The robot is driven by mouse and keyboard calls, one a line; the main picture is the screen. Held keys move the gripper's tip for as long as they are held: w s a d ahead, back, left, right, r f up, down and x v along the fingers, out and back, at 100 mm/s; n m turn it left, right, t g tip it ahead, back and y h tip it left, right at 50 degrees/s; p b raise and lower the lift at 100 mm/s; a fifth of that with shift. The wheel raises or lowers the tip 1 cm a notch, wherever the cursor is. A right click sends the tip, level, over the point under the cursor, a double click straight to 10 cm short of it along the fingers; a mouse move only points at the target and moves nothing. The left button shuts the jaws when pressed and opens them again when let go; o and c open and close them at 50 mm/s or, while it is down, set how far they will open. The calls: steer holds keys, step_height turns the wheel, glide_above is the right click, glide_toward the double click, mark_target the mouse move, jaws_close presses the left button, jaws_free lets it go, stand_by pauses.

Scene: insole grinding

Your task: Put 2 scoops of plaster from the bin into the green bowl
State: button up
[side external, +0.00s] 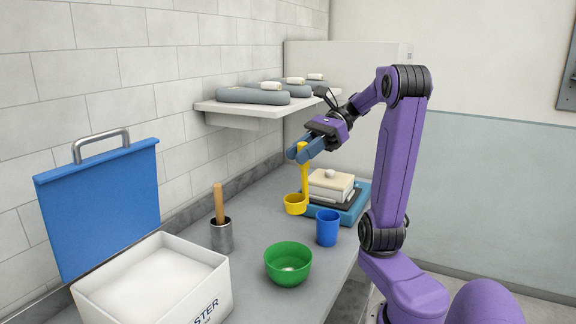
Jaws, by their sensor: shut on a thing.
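My gripper (304,152) is shut on the upright handle of a yellow scoop (304,180). The scoop's cup (295,204) hangs above the counter, behind the green bowl and to the left of a blue cup. I cannot see whether the scoop holds plaster. The green bowl (288,266) stands on the counter at the front middle, with a small whitish patch at its bottom. The white plaster bin (190,300) is at the front left, filled with white powder (150,282). Its blue lid (100,210) stands upright behind it, against the wall.
A blue cup (327,228) stands just right of the bowl. A blue tray (350,212) with a cream block (331,186) lies behind. A wall shelf (245,108) holds grey insole-like pieces.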

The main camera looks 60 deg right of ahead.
steer(key=shift+s+d+r+t+y, duration=0.3)
steer(key=shift+s+d+r+t, duration=0.1)
steer(key=shift+s+d+r, duration=0.15)
steer(key=shift+w+a, duration=0.15)
steer(key=shift+a, duration=0.05)
steer(key=w+a+f+n+g+y, duration=0.1)
steer(key=w+a+n+g, duration=0.1)
steer(key=w+a, duration=0.55)
steer(key=w+a+f+n+g, duration=0.1)
steer(key=w+a+n+g, duration=0.2)
steer(key=a, duration=0.8)
steer(key=w+a+f+n+g+y, duration=0.1)
steer(key=w+a+g, duration=0.1)
steer(key=w+a, duration=0.6)
step_height(320, 180, down, 13)
steer(key=s+a, duration=0.1)
steer(key=shift+s+a+f, duration=0.15)
steer(key=shift+s+a, duration=0.1)
steer(key=shift+s, duration=0.15)
step_height(320, 180, up, 14)
steer(key=shift+f, duration=0.2)
stand_by(1.0)
steer(key=shift+r, duration=0.1)
stand_by(0.4)
